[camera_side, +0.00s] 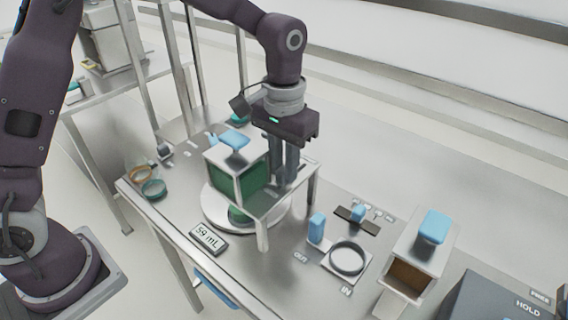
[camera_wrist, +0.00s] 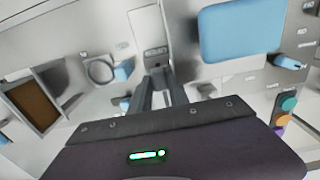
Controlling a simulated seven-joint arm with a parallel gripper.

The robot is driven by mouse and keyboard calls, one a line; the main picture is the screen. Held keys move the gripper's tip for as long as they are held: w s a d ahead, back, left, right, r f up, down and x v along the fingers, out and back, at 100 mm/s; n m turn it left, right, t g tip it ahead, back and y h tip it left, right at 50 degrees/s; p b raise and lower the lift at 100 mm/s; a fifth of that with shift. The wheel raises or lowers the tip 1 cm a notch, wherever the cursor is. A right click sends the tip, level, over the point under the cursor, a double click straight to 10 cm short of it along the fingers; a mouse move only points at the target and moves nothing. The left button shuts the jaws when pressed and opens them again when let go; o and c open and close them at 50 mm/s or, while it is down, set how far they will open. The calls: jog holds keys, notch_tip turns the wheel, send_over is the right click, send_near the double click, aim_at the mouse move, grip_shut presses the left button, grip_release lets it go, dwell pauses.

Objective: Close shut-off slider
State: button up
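The dispenser is a pale metal box (camera_side: 222,158) with a green window and a blue handle (camera_side: 235,139) on top. A flat metal plate (camera_side: 262,206) on legs extends from its right side. My gripper (camera_side: 284,182) points straight down over this plate, right of the box. In the wrist view my gripper (camera_wrist: 157,78) has its two fingertips around or just above a small grey part on a pale, labelled strip (camera_wrist: 147,28), which may be the slider. I cannot tell whether the fingers grip it. The blue handle shows large at right in the wrist view (camera_wrist: 240,32).
A round white scale plate (camera_side: 213,212) sits under the dispenser, with a display (camera_side: 208,239) reading 59 mL. A second box with brown contents (camera_side: 408,276) stands at right. A ring pad (camera_side: 347,258) and blue block (camera_side: 316,228) lie between. Coloured rings (camera_side: 153,189) are at left.

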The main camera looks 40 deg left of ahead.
aim_at(301, 168)
grip_shut()
jog(key=shift+r, duration=0.1)
dwell(0.9)
jog(key=shift+w, duration=2.8)
jog(key=o, duration=0.7)
grip_release()
jog(key=shift+c, duration=0.2)
notch_tip(301, 168, up, 7)
jog(key=shift+s+r, duration=0.1)
